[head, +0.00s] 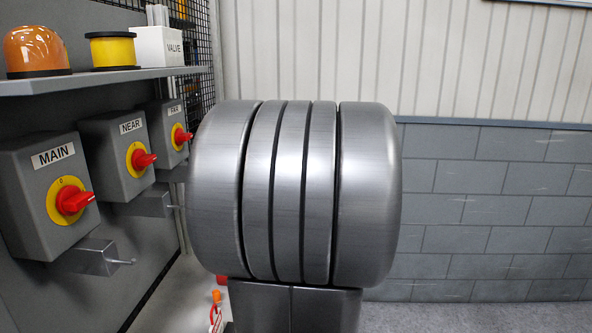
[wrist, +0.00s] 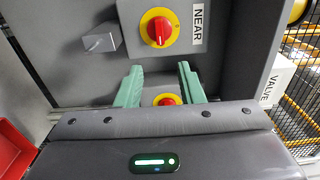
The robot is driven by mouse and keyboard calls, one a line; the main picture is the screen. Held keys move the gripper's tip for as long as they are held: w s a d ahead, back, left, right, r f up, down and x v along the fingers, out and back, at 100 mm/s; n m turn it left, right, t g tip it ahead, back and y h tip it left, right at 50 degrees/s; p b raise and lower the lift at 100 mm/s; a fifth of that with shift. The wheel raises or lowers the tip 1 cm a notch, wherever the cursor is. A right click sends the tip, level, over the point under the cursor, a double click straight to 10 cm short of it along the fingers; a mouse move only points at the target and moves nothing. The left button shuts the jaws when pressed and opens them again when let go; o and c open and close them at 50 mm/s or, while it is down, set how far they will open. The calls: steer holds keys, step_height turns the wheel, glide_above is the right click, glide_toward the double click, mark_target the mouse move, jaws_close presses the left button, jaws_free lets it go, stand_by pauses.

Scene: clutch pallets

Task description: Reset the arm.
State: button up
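My gripper (wrist: 160,68) shows in the wrist view with two green fingers standing apart. It is open, with nothing held between the fingers. A red knob on a yellow disc (wrist: 167,101) shows in the gap between them, partly hidden behind the dark gripper body; I cannot tell whether a finger touches it. The NEAR switch (wrist: 160,28) is beyond the fingertips in that view. In the head view my grey arm fills the middle, and my gripper is hidden.
The MAIN box (head: 35,215), NEAR box (head: 105,140) and a third switch box (head: 155,125) line the left wall panel. Above them a shelf (head: 110,80) holds an orange dome (head: 36,50), a yellow spool (head: 113,50) and a VALVE box (head: 158,47). Metal brackets (head: 95,258) jut out below.

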mark_target(155, 157)
steer(key=a, duration=0.3)
steer(key=a+p, duration=0.1)
steer(key=a, duration=0.6)
steer(key=shift+w+a+r+p, duration=0.1)
steer(key=shift+w+a+p, duration=0.3)
steer(key=shift+f+n+b, duration=0.2)
steer(key=shift+n+b, duration=0.3)
steer(key=shift+b, duration=0.1)
steer(key=shift+d+r+n+b, duration=0.1)
steer(key=shift+r+n+b, duration=0.1)
steer(key=shift+n+b, duration=0.5)
steer(key=n, duration=0.2)
steer(key=n+b, duration=0.1)
steer(key=n, duration=0.3)
steer(key=shift+s+r, duration=0.2)
steer(key=shift+r, duration=0.2)
steer(key=n, duration=0.5)
steer(key=shift+s+r+n, duration=0.3)
steer(key=shift+s+n, duration=0.15)
steer(key=shift+n, duration=1.35)
